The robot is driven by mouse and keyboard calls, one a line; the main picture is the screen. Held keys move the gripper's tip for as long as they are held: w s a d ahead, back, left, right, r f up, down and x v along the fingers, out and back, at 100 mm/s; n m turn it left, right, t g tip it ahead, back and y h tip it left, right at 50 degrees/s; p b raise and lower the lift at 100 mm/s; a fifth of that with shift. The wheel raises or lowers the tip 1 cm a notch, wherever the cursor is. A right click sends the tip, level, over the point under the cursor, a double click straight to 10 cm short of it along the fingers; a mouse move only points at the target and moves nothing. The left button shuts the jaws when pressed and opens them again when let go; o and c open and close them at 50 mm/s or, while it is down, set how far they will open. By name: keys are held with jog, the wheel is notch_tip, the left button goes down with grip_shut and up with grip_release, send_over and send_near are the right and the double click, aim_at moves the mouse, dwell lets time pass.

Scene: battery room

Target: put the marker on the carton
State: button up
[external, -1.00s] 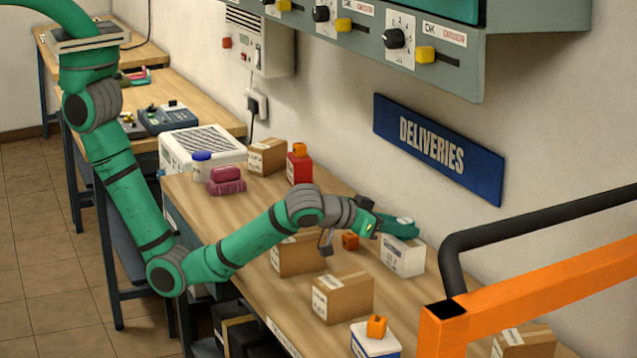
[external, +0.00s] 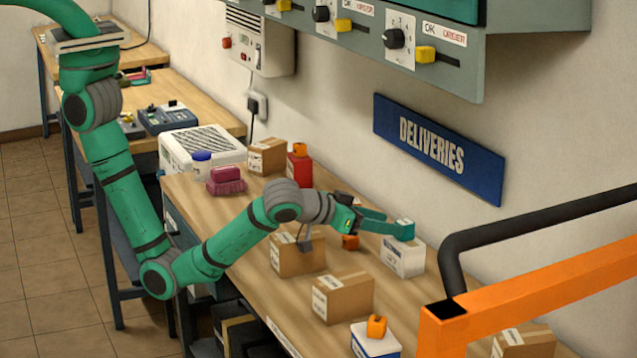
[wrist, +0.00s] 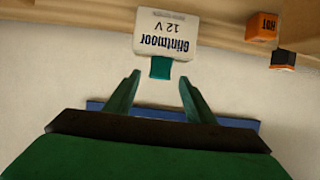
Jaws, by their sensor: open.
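A small green block (wrist: 160,68), which looks like the marker, sits on the top of a white 12 V battery (wrist: 165,33) in the wrist view, where everything appears upside down. My gripper (wrist: 158,81) is open, with a finger on each side of the block's line and visible gaps to it. In the external view, my gripper (external: 398,229) is at the top of the white battery (external: 403,262) and largely hides the block. Brown cartons stand on the bench: one (external: 343,299) in front, one (external: 290,262) behind my wrist, and one (external: 267,157) farther back.
An orange block (external: 350,242) lies left of the battery. A white-and-blue battery (external: 376,342) with an orange cap stands at the front. An orange rail (external: 545,290) crosses the right foreground.

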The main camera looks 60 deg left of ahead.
jog(key=v, duration=0.6)
jog(key=shift+s+r, duration=0.2)
jog(key=shift+s, duration=0.15)
